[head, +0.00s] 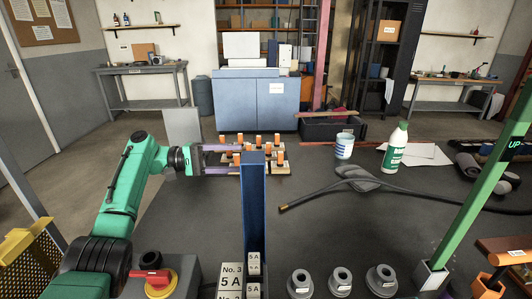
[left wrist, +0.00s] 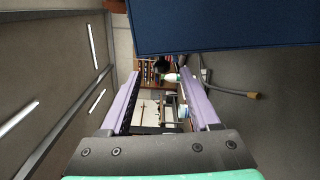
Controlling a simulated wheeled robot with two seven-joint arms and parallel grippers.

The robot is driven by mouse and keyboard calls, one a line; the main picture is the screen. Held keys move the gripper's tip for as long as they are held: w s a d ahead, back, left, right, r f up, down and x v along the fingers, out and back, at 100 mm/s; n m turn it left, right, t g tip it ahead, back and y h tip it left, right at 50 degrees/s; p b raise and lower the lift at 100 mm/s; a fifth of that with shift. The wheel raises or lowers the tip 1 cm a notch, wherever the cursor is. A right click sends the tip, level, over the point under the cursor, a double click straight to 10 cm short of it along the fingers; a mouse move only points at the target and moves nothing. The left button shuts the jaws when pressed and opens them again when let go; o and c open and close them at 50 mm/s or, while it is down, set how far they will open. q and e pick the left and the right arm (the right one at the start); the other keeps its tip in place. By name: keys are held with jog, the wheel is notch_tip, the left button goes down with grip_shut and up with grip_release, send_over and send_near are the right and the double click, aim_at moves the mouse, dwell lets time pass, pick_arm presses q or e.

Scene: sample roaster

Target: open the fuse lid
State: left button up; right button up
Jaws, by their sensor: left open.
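An upright plain grey panel (head: 182,124) stands just behind my left wrist in the head view; I cannot tell whether it is the fuse lid. Right of it, a low board bears several orange-topped fuses (head: 277,139). My left gripper (head: 238,160) is open, its purple fingers pointing right at the board's near left side. A tall blue post (head: 254,205) partly hides the board and the fingertips. In the left wrist view, nothing shows gripped between the fingers (left wrist: 157,82), and a dark blue surface (left wrist: 230,25) fills the top right. My right gripper is not in view.
Grey "5 A" boxes (head: 231,275) and several grey ring-shaped parts (head: 341,281) line the near edge, beside a red switch (head: 155,281). A green post (head: 484,180) stands far right.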

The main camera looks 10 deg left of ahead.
pick_arm(q)
jog(key=p+x, duration=0.1)
jog(key=x, duration=0.8)
jog(key=shift+w, duration=0.2)
jog(key=shift+f, duration=0.15)
grip_shut()
dwell(0.7)
